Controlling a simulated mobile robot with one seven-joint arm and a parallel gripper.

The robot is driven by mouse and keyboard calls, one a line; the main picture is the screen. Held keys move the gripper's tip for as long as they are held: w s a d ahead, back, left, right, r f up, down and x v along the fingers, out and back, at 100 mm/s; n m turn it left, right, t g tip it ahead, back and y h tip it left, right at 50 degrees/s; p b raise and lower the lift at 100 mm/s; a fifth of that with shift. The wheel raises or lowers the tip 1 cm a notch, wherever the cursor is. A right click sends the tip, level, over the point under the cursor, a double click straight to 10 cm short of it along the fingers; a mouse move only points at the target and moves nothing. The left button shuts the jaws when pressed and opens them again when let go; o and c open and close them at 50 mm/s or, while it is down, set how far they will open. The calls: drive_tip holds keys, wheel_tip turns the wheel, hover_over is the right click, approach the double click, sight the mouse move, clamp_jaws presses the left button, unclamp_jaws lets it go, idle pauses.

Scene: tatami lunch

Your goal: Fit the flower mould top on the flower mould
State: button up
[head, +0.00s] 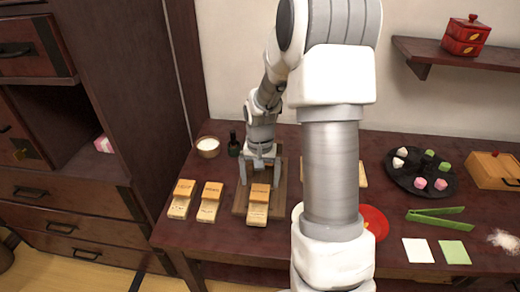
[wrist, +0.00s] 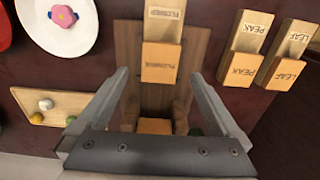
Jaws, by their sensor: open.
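The flower mould (head: 256,214) is a pale wooden piece lettered FLOWER, lying at the front of a dark wooden board. It also shows at the top of the wrist view (wrist: 166,17). The flower mould top (head: 259,192) is a more orange block, also lettered FLOWER, at the mould's rear end. In the wrist view the top (wrist: 160,63) lies against the pale piece; I cannot tell how far it is seated. My gripper (head: 260,181) is open above the board, pointing down. In the wrist view its fingertips (wrist: 158,74) are on either side of the top, apparently apart from it.
The peak (head: 209,203) and leaf (head: 180,199) moulds lie left of the board (head: 238,208). A bowl (head: 208,150) and dark bottle (head: 233,145) stand behind. A small orange block (wrist: 155,126) shows between my jaws. A white plate (wrist: 88,35) holds a pink flower.

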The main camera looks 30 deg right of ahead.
wheel_tip(320, 180, up, 13)
drive_tip(key=p, duration=0.2)
idle(0.4)
drive_tip(key=s+a+r+n+t+p, duration=0.2)
drive_tip(key=s+a+r, duration=0.4)
drive_tip(key=s+r, duration=0.3)
drive_tip(key=s+a+r+n+t+p, duration=0.3)
drive_tip(key=s+a+r+n+p, duration=0.1)
drive_tip(key=s+r, duration=0.5)
drive_tip(key=shift+s+a+r+n+t+p, duration=0.4)
drive_tip(key=shift+a+r, duration=0.45)
drive_tip(key=shift+a, duration=0.35)
